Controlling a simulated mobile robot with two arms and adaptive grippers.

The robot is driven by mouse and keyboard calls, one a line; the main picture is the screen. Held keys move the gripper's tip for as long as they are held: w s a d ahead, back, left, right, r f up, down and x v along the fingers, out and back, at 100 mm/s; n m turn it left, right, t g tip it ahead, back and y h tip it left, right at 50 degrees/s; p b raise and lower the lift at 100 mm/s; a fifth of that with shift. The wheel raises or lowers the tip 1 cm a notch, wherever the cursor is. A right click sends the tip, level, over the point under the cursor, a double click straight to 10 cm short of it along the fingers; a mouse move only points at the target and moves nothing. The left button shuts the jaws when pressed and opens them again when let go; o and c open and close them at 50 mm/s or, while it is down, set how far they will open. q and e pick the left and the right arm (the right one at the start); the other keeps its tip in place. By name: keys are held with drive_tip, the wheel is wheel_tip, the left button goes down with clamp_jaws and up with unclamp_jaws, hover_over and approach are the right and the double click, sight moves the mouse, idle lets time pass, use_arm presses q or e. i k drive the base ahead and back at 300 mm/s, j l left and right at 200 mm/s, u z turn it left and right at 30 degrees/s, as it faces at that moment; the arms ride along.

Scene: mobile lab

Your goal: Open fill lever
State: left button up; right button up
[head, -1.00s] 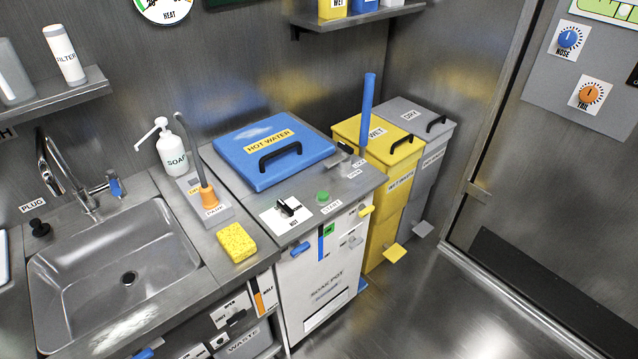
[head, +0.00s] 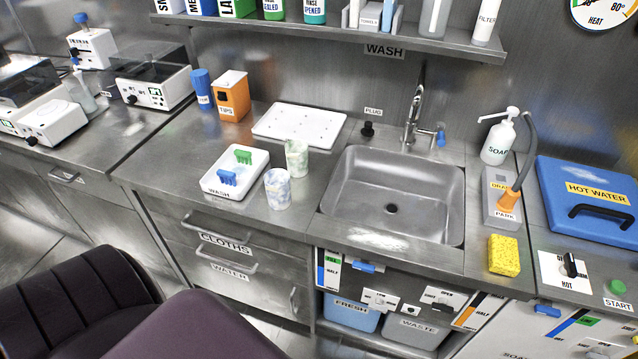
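Neither of my grippers is in view. A second blue lever (head: 547,311) sits on the front of the white soak pot (head: 525,338) at the lower right, near a green label (head: 587,321). I cannot read either lever's own label, so I cannot tell which is the fill lever. The soak pot's front is cut off by the lower edge of the picture.
A sink (head: 350,200) is in the middle, with a yellow sponge (head: 503,255) to its right. FRESH (head: 350,314) and WASTE (head: 408,333) bins stand below. A hot water lid (head: 585,235) is at the right. Dark rounded seat-like shapes (head: 75,300) fill the lower left.

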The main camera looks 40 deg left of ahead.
sight(364, 265)
drive_tip(key=k+j+u, duration=0.15)
drive_tip(key=u, duration=0.45)
drive_tip(key=j+z, duration=0.5)
drive_tip(key=j, duration=0.3)
drive_tip(key=l+u, duration=0.35)
drive_tip(key=l, duration=0.2)
drive_tip(key=l+u, duration=0.35)
drive_tip(key=l, duration=0.15)
drive_tip(key=k+l+u, duration=0.1)
drive_tip(key=l+u, duration=0.2)
drive_tip(key=l, duration=0.25)
drive_tip(key=k+l+z, duration=0.1)
drive_tip(key=z, duration=0.3)
